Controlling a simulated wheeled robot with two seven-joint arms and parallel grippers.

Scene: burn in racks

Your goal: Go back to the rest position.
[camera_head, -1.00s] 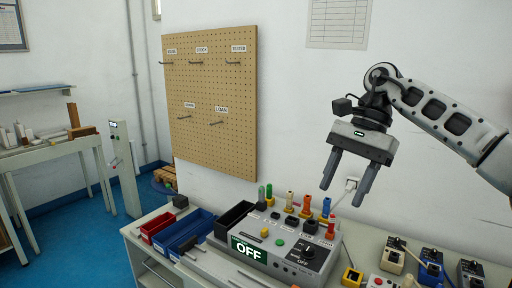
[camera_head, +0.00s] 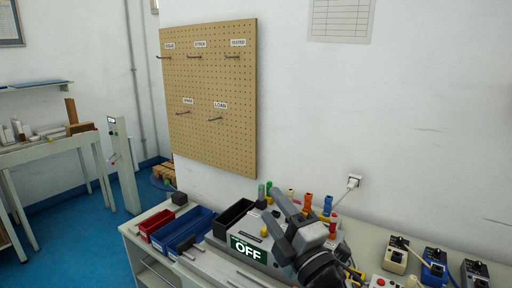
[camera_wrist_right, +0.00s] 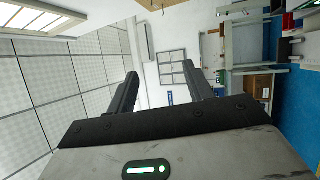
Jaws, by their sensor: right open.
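My right gripper (camera_head: 283,228) is low at the front of the head view, in front of the grey test box (camera_head: 222,258) marked OFF, and covers much of it. Its two fingers are apart with nothing between them. In the right wrist view the open fingers (camera_wrist_right: 162,92) point out into the room, towards the far wall and ceiling. My left gripper is not in view.
The bench holds a red bin (camera_head: 157,224), blue bins (camera_head: 186,232) and a black bin (camera_head: 233,218). Small devices, including a blue one (camera_head: 433,264), stand at the right. A pegboard (camera_head: 210,95) with empty hooks hangs behind.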

